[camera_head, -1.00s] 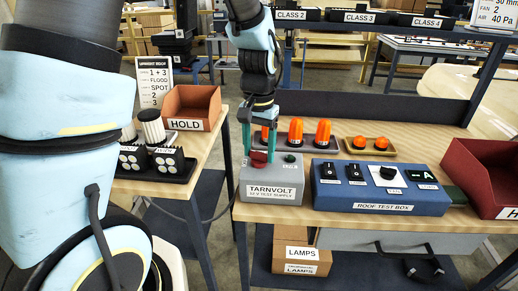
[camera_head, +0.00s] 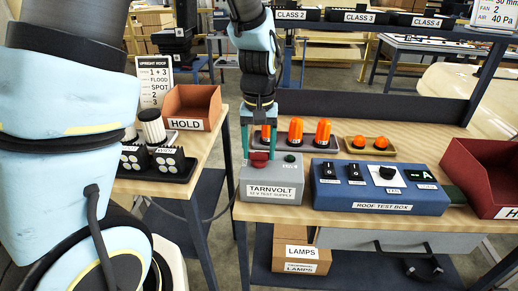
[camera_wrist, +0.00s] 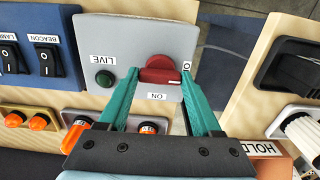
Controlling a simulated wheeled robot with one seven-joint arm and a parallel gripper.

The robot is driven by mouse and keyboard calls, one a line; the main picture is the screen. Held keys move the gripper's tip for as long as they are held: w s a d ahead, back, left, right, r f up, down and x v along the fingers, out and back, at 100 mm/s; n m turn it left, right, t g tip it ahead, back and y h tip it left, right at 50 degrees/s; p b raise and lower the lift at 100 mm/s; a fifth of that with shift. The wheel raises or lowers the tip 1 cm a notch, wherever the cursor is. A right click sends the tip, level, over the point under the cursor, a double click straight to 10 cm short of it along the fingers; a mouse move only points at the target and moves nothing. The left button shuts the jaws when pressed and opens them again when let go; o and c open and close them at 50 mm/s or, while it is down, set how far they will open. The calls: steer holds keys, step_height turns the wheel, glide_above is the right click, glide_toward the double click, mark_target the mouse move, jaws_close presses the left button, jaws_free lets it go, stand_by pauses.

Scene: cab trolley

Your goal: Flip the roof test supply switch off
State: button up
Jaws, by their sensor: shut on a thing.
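The grey test supply box (camera_head: 270,180), labelled TARNVOLT, stands at the left end of the bench. On its top are a red switch knob (camera_head: 259,158) and a dark green lamp (camera_head: 291,158) marked LIVE. My gripper (camera_head: 258,152) points down over the box with its teal fingers shut on the red knob. In the wrist view the red knob (camera_wrist: 160,71) sits between the fingertips of my gripper (camera_wrist: 161,78). An ON label (camera_wrist: 157,97) shows beside the knob. A second label by the right finger is mostly hidden.
A blue roof test box (camera_head: 380,190) with several black switches stands right of the supply. Orange beacons (camera_head: 296,131) stand in a tray close behind the gripper. Red bins stand at left (camera_head: 190,108) and right (camera_head: 480,178). A cable hangs left of the supply.

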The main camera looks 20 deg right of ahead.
mark_target(259, 153)
steer(key=o, duration=1.4)
step_height(259, 153, up, 11)
steer(key=shift+f+b, duration=0.1)
steer(key=shift+b, duration=0.95)
steer(key=w+a+f, duration=0.1)
steer(key=a, duration=0.3)
steer(key=w+a+f+n, duration=0.1)
steer(key=a, duration=0.3)
steer(key=w+a+f+n, duration=0.1)
steer(key=a+f, duration=0.1)
steer(key=a, duration=0.3)
steer(key=shift+w+t, duration=0.15)
steer(key=shift+t, duration=0.15)
steer(key=shift+o, duration=0.2)
steer(key=s+a+f, duration=0.1)
steer(key=a+f, duration=0.1)
steer(key=a, duration=0.4)
steer(key=s+a+f+n+t, duration=0.1)
steer(key=a+f, duration=0.1)
steer(key=a, duration=0.4)
steer(key=shift+s+a+n, duration=0.25)
steer(key=shift+n, duration=0.05)
